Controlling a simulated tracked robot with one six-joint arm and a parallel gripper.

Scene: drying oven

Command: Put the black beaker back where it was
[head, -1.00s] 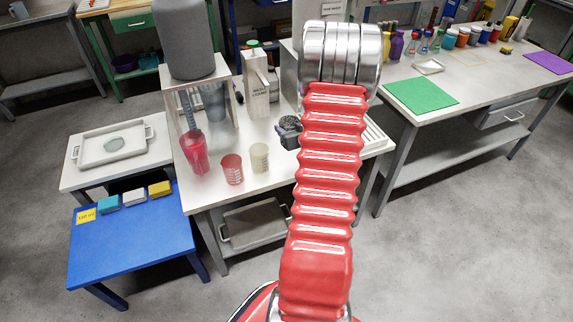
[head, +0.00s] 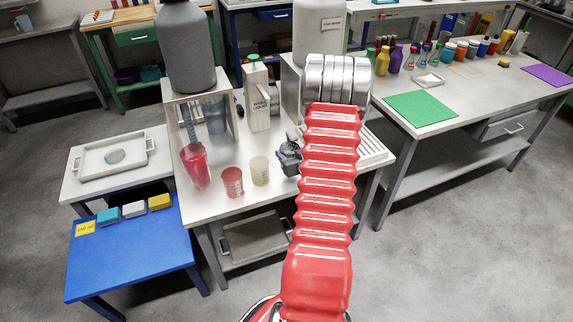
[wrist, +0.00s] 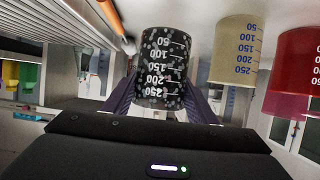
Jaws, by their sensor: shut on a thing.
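The black beaker (wrist: 165,62), speckled with white graduations, is between the jaws of my gripper (wrist: 164,98) in the wrist view, which looks upside down. My gripper is shut on it. In the head view the dark beaker (head: 290,166) and my gripper (head: 290,151) show small beside my red arm, over the right part of the white table (head: 225,215). I cannot tell whether its base touches the tabletop. A cream beaker (head: 260,172) and a red beaker (head: 233,182) stand to its left; the wrist view also shows the cream one (wrist: 238,50) and the red one (wrist: 292,75).
A white ridged rack (head: 375,150) lies right of my arm. The front strip of tabletop is clear.

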